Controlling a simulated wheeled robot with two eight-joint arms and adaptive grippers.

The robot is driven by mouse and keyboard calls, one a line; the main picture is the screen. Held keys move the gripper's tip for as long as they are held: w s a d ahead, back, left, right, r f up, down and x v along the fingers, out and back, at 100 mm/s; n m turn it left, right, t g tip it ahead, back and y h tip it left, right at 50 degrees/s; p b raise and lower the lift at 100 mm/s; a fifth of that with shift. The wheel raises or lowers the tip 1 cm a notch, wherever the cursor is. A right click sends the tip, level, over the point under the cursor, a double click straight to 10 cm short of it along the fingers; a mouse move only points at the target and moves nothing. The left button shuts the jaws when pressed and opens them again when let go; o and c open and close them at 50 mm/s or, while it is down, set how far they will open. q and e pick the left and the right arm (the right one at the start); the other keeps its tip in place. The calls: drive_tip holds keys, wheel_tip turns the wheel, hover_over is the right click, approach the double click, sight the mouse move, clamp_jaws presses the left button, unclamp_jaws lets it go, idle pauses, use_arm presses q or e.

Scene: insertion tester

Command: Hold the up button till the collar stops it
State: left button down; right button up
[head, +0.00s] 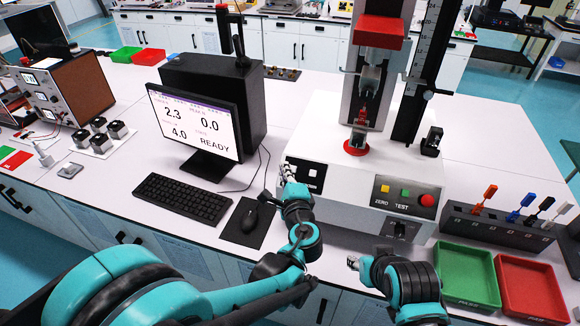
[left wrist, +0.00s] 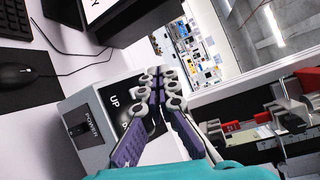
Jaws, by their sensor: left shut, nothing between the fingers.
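The tester (head: 340,190) is a white machine with a red-topped crosshead (head: 380,32) on its column. A black panel with the UP label (left wrist: 115,103) is on the left of its base; it also shows in the head view (head: 314,172). My left gripper (head: 286,172) is shut and empty at this panel. Its fingers (left wrist: 155,82) hide part of the panel in the left wrist view, so I cannot tell whether they touch the up button. I cannot clearly make out the collar by the scaled post (head: 415,70). My right gripper (head: 354,263) is low in front of the base, its jaws unclear.
The monitor (head: 193,122) reads 2.3, 0.0, 4.0 and READY. ZERO and TEST buttons and a red knob (head: 427,200) are on the front. A green tray (head: 466,273), a red tray (head: 528,286) and a tool rack (head: 490,228) stand right. A keyboard (head: 183,198) and mouse (head: 249,219) lie left.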

sight(292, 171)
use_arm(q)
drive_tip(key=shift+w+d+f+b, duration=0.3)
drive_tip(key=shift+w+f+b, duration=0.6)
drive_tip(key=shift+w+f, duration=0.15)
drive_tip(key=shift+w+d+f+b, duration=0.35)
drive_tip(key=shift+w+f+b, duration=0.55)
drive_tip(key=shift+f, duration=0.1)
drive_tip(key=shift+w+d+f+b, duration=0.3)
drive_tip(key=shift+w+f+b, duration=0.55)
drive_tip(key=shift+w+f, duration=0.2)
drive_tip(key=shift+s, duration=0.1)
drive_tip(key=shift+w+d+f+b, duration=0.1)
drive_tip(key=shift+w+f+b, duration=0.2)
